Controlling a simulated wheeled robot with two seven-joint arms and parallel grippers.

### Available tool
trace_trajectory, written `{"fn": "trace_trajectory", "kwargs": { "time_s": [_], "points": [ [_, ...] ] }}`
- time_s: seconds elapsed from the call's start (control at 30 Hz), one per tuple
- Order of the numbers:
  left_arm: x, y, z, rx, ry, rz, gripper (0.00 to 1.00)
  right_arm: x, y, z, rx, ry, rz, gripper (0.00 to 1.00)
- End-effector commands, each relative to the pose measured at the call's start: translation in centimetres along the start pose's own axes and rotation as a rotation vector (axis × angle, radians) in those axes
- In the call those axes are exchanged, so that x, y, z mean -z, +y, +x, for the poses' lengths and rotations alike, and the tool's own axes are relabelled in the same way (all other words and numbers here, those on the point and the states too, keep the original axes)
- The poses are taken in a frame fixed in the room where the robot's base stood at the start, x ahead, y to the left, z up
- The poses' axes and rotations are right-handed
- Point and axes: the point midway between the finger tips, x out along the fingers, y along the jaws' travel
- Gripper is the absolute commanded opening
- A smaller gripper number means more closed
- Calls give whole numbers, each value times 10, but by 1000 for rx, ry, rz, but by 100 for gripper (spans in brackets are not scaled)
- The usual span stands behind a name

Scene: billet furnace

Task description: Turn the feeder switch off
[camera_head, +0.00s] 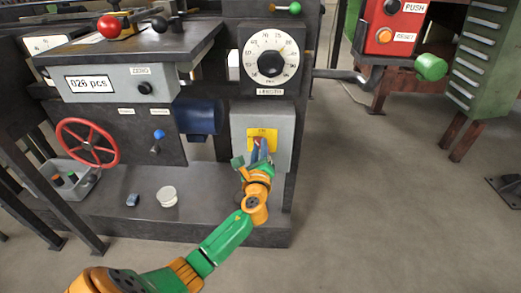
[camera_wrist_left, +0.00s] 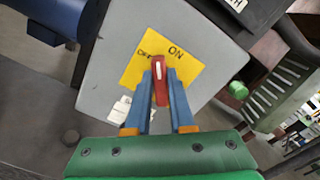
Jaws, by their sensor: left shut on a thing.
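The feeder switch is a red handle with a white line (camera_wrist_left: 158,68) on a yellow plate (camera_wrist_left: 190,72) marked ON and OFF. In the left wrist view the handle's line points up, between the OFF and ON words. The plate sits on a grey box (camera_head: 281,133) low on the machine's right side in the head view. My left gripper (camera_head: 261,150) is shut on the red handle, with its blue fingers (camera_wrist_left: 160,92) on either side of it. In the head view the fingers mostly hide the handle. My right gripper is out of view.
Above the switch box is a round white dial (camera_head: 254,48) with a black knob. A red handwheel (camera_head: 88,142) and a blue-tipped lever (camera_head: 158,136) are to the left. A green-ended handle (camera_head: 430,67) juts out at right.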

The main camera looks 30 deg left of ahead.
Motion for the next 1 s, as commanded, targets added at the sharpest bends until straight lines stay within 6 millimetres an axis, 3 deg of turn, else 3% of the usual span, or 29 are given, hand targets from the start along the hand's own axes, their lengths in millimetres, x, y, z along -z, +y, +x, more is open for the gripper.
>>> {"fn": "trace_trajectory", "kwargs": {
  "time_s": [0.6,1.0],
  "points": [
    [5,5,0,-2,3,-576,0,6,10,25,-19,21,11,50],
    [5,6,0,-3,3,-838,0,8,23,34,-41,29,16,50]
  ]
}}
